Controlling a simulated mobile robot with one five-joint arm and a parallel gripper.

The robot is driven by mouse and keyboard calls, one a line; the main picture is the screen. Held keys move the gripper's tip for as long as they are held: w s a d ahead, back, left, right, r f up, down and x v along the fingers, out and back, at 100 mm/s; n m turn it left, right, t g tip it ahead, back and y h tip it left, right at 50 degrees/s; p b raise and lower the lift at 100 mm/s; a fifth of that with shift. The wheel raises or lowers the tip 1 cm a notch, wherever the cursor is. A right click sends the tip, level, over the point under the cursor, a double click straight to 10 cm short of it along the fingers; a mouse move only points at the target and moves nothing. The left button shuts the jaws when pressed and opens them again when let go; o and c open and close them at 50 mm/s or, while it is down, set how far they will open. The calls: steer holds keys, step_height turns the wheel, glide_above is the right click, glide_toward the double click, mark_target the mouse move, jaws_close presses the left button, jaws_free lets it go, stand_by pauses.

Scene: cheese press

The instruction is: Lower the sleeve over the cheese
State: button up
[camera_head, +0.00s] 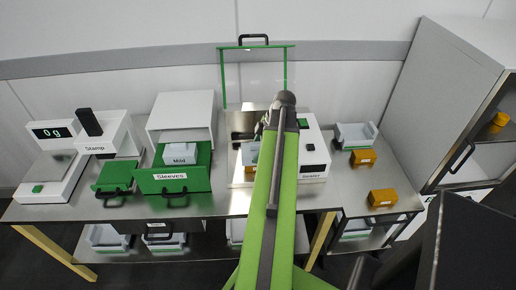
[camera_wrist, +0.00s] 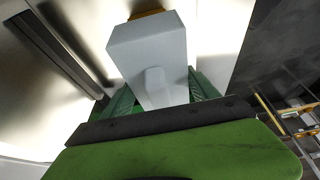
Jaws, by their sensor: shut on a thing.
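The pale grey sleeve (camera_wrist: 145,55) fills the middle of the wrist view, between the green fingers of my gripper (camera_wrist: 163,95), which is shut on it. A bit of orange cheese (camera_wrist: 150,5) shows just past the sleeve's far end. I cannot tell how far the sleeve is around the cheese or whether they touch. In the head view my arm hides most of this spot; a pale piece of the sleeve (camera_head: 248,155) shows left of the arm.
An open green Sleeves drawer (camera_head: 172,181) holds a sleeve marked Mild (camera_head: 180,153). A white sealer (camera_head: 314,150) stands right of my arm. Orange blocks (camera_head: 382,198) and a pale tray (camera_head: 356,136) are on the right counter. A scale (camera_head: 50,180) and stamp (camera_head: 105,135) stand at left.

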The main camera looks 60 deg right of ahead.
steer(key=shift+f+b, duration=0.95)
steer(key=shift+f, duration=0.15)
steer(key=shift+f, duration=0.1)
steer(key=shift+f+b, duration=1.25)
steer(key=shift+b, duration=0.1)
steer(key=o, duration=1.6)
steer(key=shift+c, duration=0.2)
steer(key=shift+r, duration=0.1)
